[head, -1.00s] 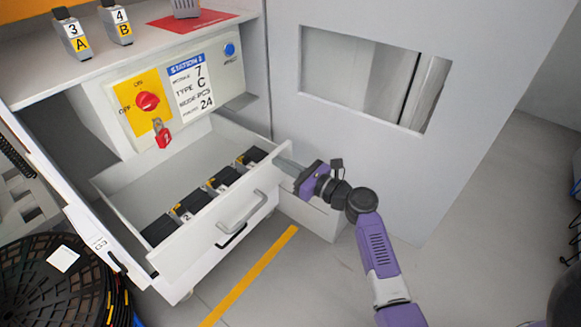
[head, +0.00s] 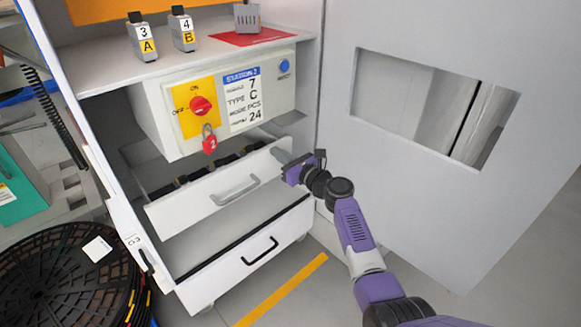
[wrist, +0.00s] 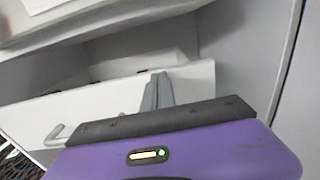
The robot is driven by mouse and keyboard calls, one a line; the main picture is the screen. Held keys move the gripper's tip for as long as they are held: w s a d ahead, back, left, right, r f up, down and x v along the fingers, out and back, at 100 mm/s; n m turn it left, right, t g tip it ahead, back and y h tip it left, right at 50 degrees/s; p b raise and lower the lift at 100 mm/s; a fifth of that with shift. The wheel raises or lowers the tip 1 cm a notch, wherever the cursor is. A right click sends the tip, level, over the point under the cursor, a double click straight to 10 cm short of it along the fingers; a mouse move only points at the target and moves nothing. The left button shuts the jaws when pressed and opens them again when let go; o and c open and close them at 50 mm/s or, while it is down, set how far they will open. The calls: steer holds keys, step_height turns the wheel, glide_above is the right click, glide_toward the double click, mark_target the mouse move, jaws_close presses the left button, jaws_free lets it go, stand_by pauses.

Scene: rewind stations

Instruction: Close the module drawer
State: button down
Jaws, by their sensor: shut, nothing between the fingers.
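The module drawer (head: 190,207) is the white upper drawer with a grey bar handle (head: 236,191). It stands partly out beneath the control box, with the dark tops of several modules (head: 215,166) showing behind its front. My gripper (head: 284,157) is shut and empty at the right end of the drawer front. In the wrist view, the shut grey fingers (wrist: 157,92) overlap the right part of the drawer front (wrist: 100,108) and seem to press against it; exact contact is hard to tell. The handle's end shows at the left there.
A lower drawer (head: 222,277) with a black handle sits below. The control box (head: 165,118) with a red switch and red padlock (head: 209,140) is above. A grey panel (head: 345,125) stands right of the drawer. Black reels (head: 60,275) lie at lower left.

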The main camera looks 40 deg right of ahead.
mark_target(268, 146)
steer(key=w+b, duration=0.3)
steer(key=w, duration=0.4)
steer(key=shift+f, duration=0.15)
steer(key=shift+w, duration=0.2)
steer(key=shift+w+r+b, duration=0.15)
steer(key=shift+r+b, duration=0.15)
steer(key=shift+b, duration=0.05)
steer(key=shift+a, duration=0.15)
